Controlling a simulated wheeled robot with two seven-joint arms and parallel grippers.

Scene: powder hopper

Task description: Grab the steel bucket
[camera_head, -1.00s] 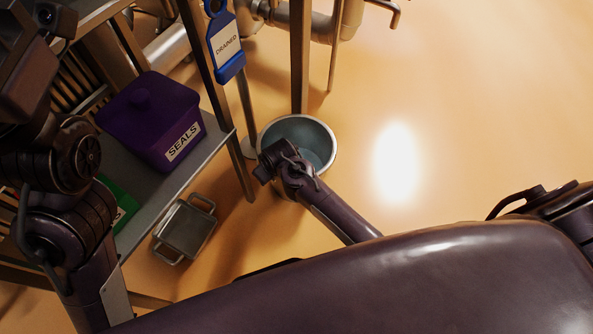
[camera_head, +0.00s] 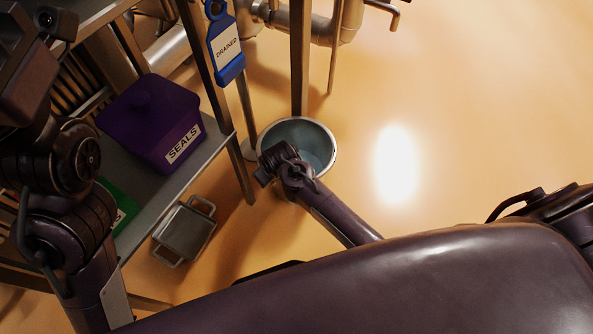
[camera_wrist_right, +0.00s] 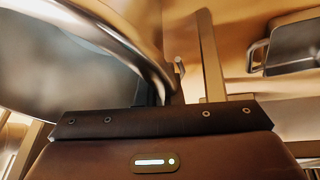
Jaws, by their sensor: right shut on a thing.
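The steel bucket (camera_head: 316,141) is a round, open grey vessel with a bright rim, seen from above beside the shelf. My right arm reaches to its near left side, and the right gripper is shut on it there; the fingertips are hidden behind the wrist. In the right wrist view the bucket's curved rim and side (camera_wrist_right: 75,55) fill the left, right against the gripper body (camera_wrist_right: 155,118). My left arm stands at the left edge of the head view, and its fingertips are out of frame.
A shelf (camera_head: 205,148) at left carries a purple SEALS box (camera_head: 150,115) and a green item. A metal container with handles (camera_head: 184,232) lies below it. A blue DRAINED tag (camera_head: 226,50) hangs by the posts and pipes. The floor to the right is clear.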

